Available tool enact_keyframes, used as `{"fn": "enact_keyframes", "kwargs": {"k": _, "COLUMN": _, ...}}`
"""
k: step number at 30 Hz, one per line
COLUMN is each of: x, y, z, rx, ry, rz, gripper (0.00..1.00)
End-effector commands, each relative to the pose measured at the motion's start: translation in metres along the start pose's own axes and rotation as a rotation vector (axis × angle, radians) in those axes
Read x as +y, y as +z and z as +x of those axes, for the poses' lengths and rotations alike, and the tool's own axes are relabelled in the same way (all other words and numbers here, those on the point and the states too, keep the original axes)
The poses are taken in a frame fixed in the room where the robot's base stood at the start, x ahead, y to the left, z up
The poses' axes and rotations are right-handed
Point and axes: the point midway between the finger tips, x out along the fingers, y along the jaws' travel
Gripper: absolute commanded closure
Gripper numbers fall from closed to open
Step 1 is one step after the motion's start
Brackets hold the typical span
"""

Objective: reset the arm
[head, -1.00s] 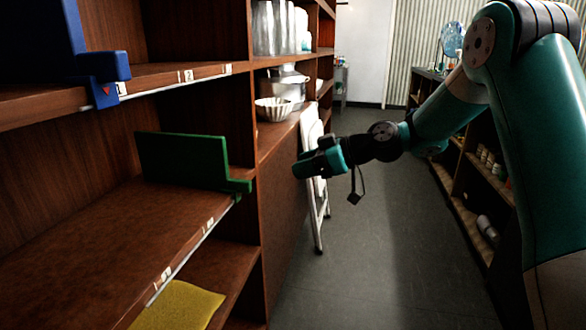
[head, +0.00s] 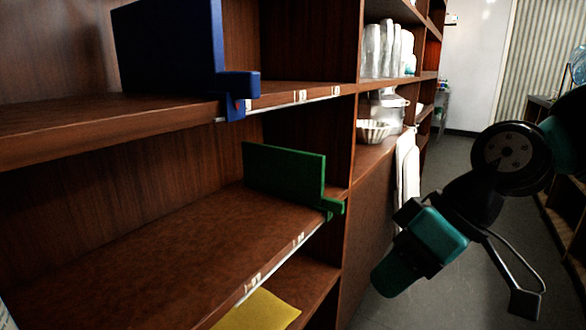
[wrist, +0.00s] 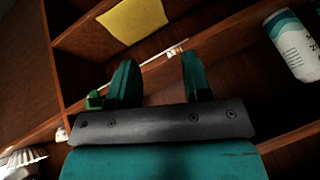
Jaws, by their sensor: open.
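My gripper (wrist: 158,80) shows in the wrist view with its two teal fingers apart and nothing between them. In the head view my gripper (head: 385,278) is at the lower right, in front of the shelf unit and apart from it. My arm reaches in from the right edge, bent at the wrist joint. The fingertips are hard to make out in the head view.
Wooden shelves (head: 150,240) fill the left. They hold a blue divider (head: 170,45), a green divider (head: 285,170) and a yellow cloth (head: 258,312). A white bottle (wrist: 292,45) stands on a shelf. Aisle floor lies beyond.

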Motion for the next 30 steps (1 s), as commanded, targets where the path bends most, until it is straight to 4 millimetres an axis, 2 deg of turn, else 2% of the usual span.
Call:
{"fn": "enact_keyframes", "kwargs": {"k": 1, "x": -0.017, "y": 0.017, "z": -0.002, "rx": -0.043, "ry": 0.013, "rz": 0.022, "gripper": 0.55}}
{"fn": "enact_keyframes", "kwargs": {"k": 3, "x": -0.032, "y": 0.041, "z": -0.004, "rx": -0.101, "ry": 0.035, "rz": 0.068, "gripper": 0.55}}
{"fn": "enact_keyframes", "kwargs": {"k": 8, "x": -0.059, "y": 0.091, "z": -0.012, "rx": -0.211, "ry": 0.095, "rz": 0.168, "gripper": 0.55}}
{"fn": "enact_keyframes", "kwargs": {"k": 9, "x": -0.062, "y": 0.078, "z": -0.028, "rx": -0.205, "ry": 0.092, "rz": 0.17, "gripper": 0.55}}
{"fn": "enact_keyframes", "kwargs": {"k": 14, "x": -0.073, "y": 0.061, "z": -0.059, "rx": -0.204, "ry": 0.09, "rz": 0.169, "gripper": 0.55}}
{"fn": "enact_keyframes", "kwargs": {"k": 24, "x": -0.103, "y": 0.018, "z": -0.14, "rx": -0.202, "ry": 0.089, "rz": 0.166, "gripper": 0.55}}
{"fn": "enact_keyframes", "kwargs": {"k": 30, "x": -0.11, "y": 0.009, "z": -0.158, "rx": -0.201, "ry": 0.088, "rz": 0.166, "gripper": 0.55}}
